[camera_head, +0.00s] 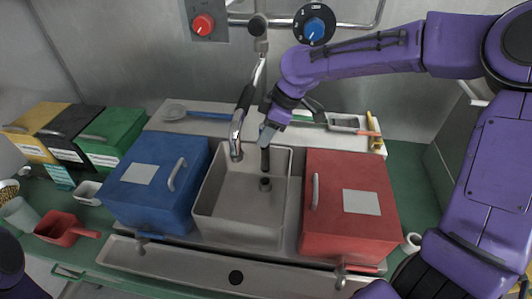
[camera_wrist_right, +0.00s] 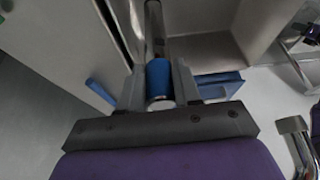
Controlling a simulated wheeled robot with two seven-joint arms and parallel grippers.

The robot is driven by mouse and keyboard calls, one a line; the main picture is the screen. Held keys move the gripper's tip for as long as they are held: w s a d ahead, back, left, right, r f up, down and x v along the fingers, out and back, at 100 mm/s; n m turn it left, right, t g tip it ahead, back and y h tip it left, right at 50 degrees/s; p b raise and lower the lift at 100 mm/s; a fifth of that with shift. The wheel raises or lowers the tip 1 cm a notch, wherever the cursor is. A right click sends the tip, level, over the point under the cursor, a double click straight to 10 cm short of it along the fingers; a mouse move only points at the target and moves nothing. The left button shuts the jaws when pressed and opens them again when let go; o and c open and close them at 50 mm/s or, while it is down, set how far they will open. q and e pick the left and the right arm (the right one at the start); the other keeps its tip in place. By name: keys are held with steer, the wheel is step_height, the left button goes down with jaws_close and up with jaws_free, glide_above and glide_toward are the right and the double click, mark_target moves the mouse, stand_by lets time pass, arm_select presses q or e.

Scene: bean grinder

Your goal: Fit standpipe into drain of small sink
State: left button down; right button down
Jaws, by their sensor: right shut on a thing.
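The small sink (camera_head: 222,208) is a grey open basin between a blue box and a red box in the head view. Its round dark drain (camera_head: 265,185) is in the basin floor. My right gripper (camera_head: 268,133) is over the back of the sink, shut on the standpipe (camera_head: 265,160). The standpipe is a dark tube pointing down in line with the drain; whether its lower end is in or above the drain I cannot tell. In the right wrist view the standpipe's blue section (camera_wrist_right: 158,78) is between the fingers. My left gripper is out of view.
The faucet spout (camera_head: 236,140) hangs just left of my right gripper. The blue box (camera_head: 150,200) and red box (camera_head: 335,230) flank the sink closely. A scoop (camera_head: 65,228) lies at the left; utensils lie on the back ledge.

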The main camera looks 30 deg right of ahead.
mark_target(268, 156)
steer(key=f, duration=0.5)
steer(key=s+f, duration=0.1)
steer(key=f, duration=0.1)
steer(key=shift+a+f+p, duration=0.15)
steer(key=shift+f+p, duration=0.2)
steer(key=shift+p, duration=0.05)
steer(key=shift+s+f, duration=0.15)
steer(key=shift+f, duration=0.05)
steer(key=c, duration=0.9)
jaws_free()
steer(key=shift+f, duration=0.15)
steer(key=shift+c, duration=0.2)
steer(key=shift+o, duration=0.8)
steer(key=shift+w+f, duration=0.15)
steer(key=shift+w, duration=0.5)
steer(key=shift+s+r, duration=0.15)
steer(key=shift+r, duration=0.15)
steer(key=v, duration=1.2)
steer(key=shift+b, duration=0.4)
